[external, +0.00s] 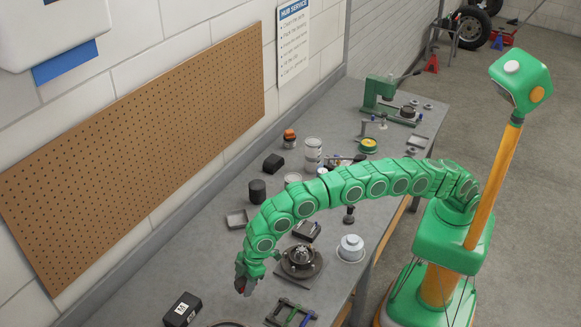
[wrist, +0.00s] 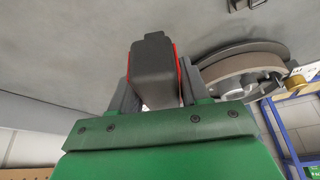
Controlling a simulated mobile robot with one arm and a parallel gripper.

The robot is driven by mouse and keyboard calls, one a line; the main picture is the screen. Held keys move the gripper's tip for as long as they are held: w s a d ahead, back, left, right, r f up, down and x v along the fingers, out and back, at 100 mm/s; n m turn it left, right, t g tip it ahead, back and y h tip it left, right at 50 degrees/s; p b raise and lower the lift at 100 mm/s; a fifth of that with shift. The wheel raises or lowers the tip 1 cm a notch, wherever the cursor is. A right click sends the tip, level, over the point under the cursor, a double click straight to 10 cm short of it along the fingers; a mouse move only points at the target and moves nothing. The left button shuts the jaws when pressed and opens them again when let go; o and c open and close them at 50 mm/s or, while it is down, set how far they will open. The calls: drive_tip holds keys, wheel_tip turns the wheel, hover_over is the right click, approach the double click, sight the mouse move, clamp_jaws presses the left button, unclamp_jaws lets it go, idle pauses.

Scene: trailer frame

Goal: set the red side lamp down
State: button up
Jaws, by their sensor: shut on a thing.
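My gripper (external: 244,284) is at the end of the green arm, low over the near left part of the workbench (external: 345,268). In the wrist view my gripper (wrist: 153,85) is shut on the red side lamp (wrist: 151,60), gripping it between its two grey fingers. In the external view only a small dark red patch of the lamp (external: 240,289) shows at the fingertips. I cannot tell whether the lamp touches the bench top.
A dark hub on a round plate (external: 302,262) stands right of my gripper; a round drum (wrist: 240,72) shows in the wrist view.

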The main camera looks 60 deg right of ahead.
drive_tip(key=shift+w+a+f, duration=0.1)
drive_tip(key=shift+a+f, duration=0.05)
drive_tip(key=shift+f, duration=0.1)
drive_tip(key=shift+w+a+f, duration=0.1)
drive_tip(key=shift+a+f, duration=0.05)
drive_tip(key=shift+f, duration=1.55)
drive_tip(key=shift+f, duration=0.15)
drive_tip(key=o, duration=1.3)
drive_tip(key=shift+c, duration=0.2)
drive_tip(key=shift+v, duration=6.1)
drive_tip(key=shift+w, duration=0.1)
